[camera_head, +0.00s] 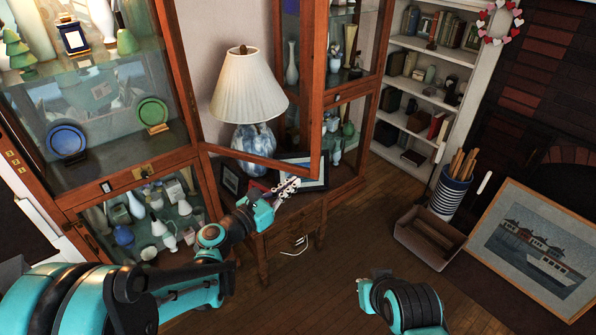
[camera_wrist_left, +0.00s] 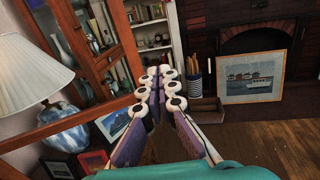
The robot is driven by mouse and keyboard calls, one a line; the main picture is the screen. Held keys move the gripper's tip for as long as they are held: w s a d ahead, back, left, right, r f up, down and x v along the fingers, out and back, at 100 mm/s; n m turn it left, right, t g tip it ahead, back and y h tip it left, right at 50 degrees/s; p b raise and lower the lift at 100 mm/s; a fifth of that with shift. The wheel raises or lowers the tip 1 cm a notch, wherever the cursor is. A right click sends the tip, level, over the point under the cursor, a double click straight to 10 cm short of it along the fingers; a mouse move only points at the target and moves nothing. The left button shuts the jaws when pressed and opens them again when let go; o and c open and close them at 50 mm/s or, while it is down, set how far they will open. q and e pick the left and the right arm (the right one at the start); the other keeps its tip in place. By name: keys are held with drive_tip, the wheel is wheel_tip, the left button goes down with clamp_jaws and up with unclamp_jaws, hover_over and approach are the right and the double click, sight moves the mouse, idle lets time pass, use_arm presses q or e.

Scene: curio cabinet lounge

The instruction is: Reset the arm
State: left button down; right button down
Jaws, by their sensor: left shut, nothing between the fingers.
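My left arm comes in from the left in the head view, teal and black. Its gripper (camera_head: 287,188) is shut and empty, in front of the small wooden side table (camera_head: 282,222) and close to the lower corner of the open cabinet door (camera_head: 262,160). In the left wrist view the gripper's pale fingers (camera_wrist_left: 166,88) are together at the tips, with nothing between them. Part of my right arm shows at the bottom of the head view, but its gripper does not show.
A lamp (camera_head: 247,88) with a blue-and-white base and framed pictures (camera_head: 304,170) stand on the side table. Glass cabinets (camera_head: 184,80) hold vases and plates. A striped bin (camera_head: 449,194), an open box (camera_head: 410,233) and a framed boat picture (camera_head: 535,245) stand right. Floor (camera_head: 320,290) is clear between.

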use_arm(q)
drive_tip(key=s+a+f+m+g+y, duration=0.2)
drive_tip(key=s+a+f+m+y, duration=0.2)
drive_tip(key=s+a+m, duration=0.6)
drive_tip(key=s+a+f+m+g+y, duration=0.3)
drive_tip(key=s+a+m+y, duration=0.6)
drive_tip(key=s+m, duration=0.6)
drive_tip(key=shift+a+f+m, duration=0.55)
drive_tip(key=shift+a+m, duration=0.3)
drive_tip(key=shift+m, duration=0.05)
